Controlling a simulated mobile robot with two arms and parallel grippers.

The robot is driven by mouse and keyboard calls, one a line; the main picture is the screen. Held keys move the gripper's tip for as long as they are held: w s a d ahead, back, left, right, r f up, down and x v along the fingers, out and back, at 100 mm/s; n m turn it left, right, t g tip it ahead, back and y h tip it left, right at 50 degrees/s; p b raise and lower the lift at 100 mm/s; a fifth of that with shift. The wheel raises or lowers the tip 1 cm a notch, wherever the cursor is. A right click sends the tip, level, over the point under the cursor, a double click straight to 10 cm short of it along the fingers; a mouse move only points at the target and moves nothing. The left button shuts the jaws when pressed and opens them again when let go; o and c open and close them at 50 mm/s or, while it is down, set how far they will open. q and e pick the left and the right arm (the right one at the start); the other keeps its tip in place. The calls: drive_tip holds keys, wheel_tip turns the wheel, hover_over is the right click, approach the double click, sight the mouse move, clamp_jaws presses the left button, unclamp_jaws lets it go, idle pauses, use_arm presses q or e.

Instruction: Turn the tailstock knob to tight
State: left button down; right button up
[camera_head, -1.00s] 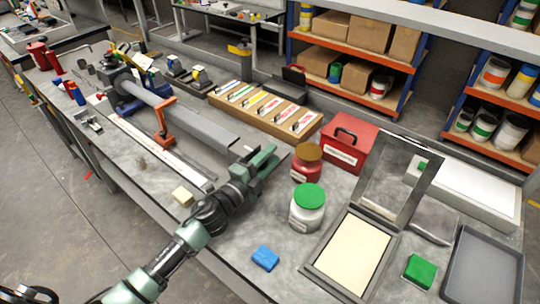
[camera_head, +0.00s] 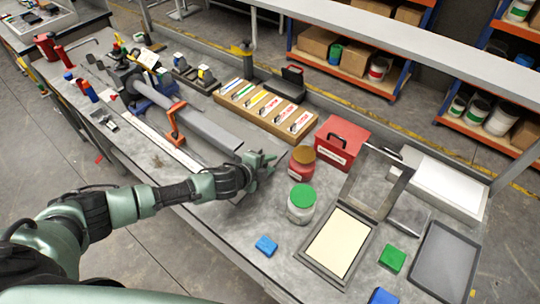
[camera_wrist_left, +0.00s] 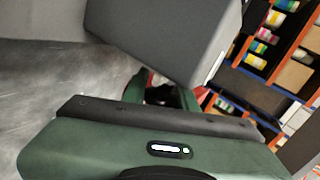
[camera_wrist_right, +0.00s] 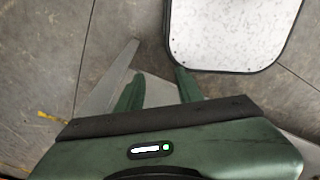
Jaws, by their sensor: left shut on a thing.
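A long grey bar (camera_head: 205,125) lies along the bench, running from the blue and dark machine end at upper left toward my left gripper. My left gripper (camera_head: 264,162) is at the near right end of this bar, beside the jar with the brown lid. In the left wrist view, a large dark grey block (camera_wrist_left: 165,30) fills the top, and my left fingers (camera_wrist_left: 163,95) are just below it. They are shut on a small dark thing, mostly hidden; I take it for the tailstock knob, but its setting cannot be read. My right gripper (camera_wrist_right: 157,90) is open and empty above the floor.
A red-bodied jar with a brown lid (camera_head: 303,155) stands close right of my left gripper. A green-lidded jar (camera_head: 301,200) and red box (camera_head: 342,140) are nearby. An orange clamp-like part (camera_head: 175,123) stands at the bar. A label rack (camera_head: 265,108) lies behind.

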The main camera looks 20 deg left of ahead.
use_arm(q)
drive_tip(key=g, duration=0.1)
drive_tip(key=g+y, duration=0.1)
drive_tip(key=g, duration=0.1)
drive_tip(key=f+g+y, duration=0.1)
drive_tip(key=g, duration=0.1)
drive_tip(key=shift+s+a, duration=0.25)
drive_tip(key=shift+s, duration=0.15)
drive_tip(key=shift+s+f+g+y+b, duration=0.2)
drive_tip(key=shift+g+y+b, duration=0.15)
drive_tip(key=shift+g, duration=0.55)
drive_tip(key=shift+s+f+g+y+b, duration=0.15)
drive_tip(key=shift+s+g+y+b, duration=0.1)
drive_tip(key=shift+g+b, duration=0.5)
drive_tip(key=g+y+b, duration=0.1)
drive_tip(key=g+b, duration=0.1)
drive_tip(key=b, duration=0.2)
drive_tip(key=s+g+y+b, duration=0.1)
drive_tip(key=g+b, duration=0.1)
drive_tip(key=b, duration=0.2)
drive_tip(key=s+g+b, duration=0.1)
drive_tip(key=g+b, duration=0.2)
drive_tip(key=b, duration=0.1)
drive_tip(key=shift+a+f+y, duration=0.1)
drive_tip(key=shift+a+y, duration=0.25)
drive_tip(key=shift+y, duration=0.05)
drive_tip(key=shift+s+a+r+g+b, duration=0.1)
drive_tip(key=shift+r+g+b, duration=0.15)
drive_tip(key=shift+b, duration=0.45)
